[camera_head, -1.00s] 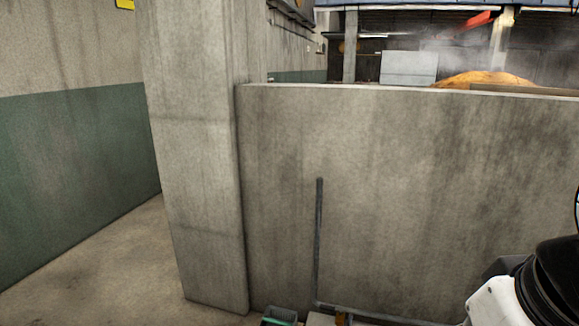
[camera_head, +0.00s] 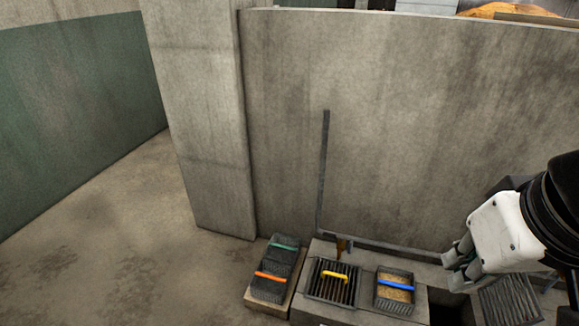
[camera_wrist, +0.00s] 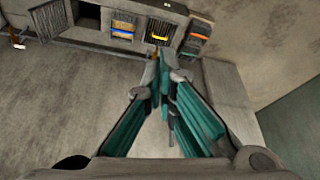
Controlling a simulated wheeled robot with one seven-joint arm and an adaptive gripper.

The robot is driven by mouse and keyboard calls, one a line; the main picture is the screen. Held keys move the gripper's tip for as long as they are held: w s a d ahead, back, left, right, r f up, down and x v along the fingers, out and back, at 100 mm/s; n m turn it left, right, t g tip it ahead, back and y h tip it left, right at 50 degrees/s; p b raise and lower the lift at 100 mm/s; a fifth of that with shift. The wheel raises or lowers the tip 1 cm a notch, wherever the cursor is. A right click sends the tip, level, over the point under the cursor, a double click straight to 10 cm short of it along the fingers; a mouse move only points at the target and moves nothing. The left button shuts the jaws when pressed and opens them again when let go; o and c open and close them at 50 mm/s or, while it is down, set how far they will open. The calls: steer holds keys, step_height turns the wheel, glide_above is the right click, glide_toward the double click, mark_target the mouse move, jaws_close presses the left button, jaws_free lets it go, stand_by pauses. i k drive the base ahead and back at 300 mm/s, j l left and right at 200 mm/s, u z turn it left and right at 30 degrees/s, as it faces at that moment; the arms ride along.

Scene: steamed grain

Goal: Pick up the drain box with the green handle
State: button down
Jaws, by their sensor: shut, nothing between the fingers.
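The drain box with the green handle (camera_head: 284,244) is a dark, grated box at the foot of the concrete wall in the head view. It sits at the back of a low slab, directly behind a similar box with an orange handle (camera_head: 270,278). In the wrist view the green handle (camera_wrist: 202,29) shows small near the top, right of centre.
A yellow-handled grate (camera_head: 331,287) and a blue-handled box of grain (camera_head: 395,287) sit on a concrete ledge to the right. A dark opening and another grate (camera_head: 510,300) lie further right. A pillar (camera_head: 200,120) and wall stand behind. The floor (camera_head: 120,240) at left is clear.

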mark_target(283, 251)
steer(key=i+j, duration=0.25)
steer(key=j, duration=0.15)
steer(key=i+j, duration=0.2)
steer(key=j, duration=0.2)
steer(key=i+j, duration=0.45)
steer(key=j, duration=0.3)
steer(key=i+j, duration=0.25)
steer(key=j, duration=0.15)
steer(key=i+j, duration=0.2)
steer(key=j, duration=0.2)
steer(key=i, duration=0.3)
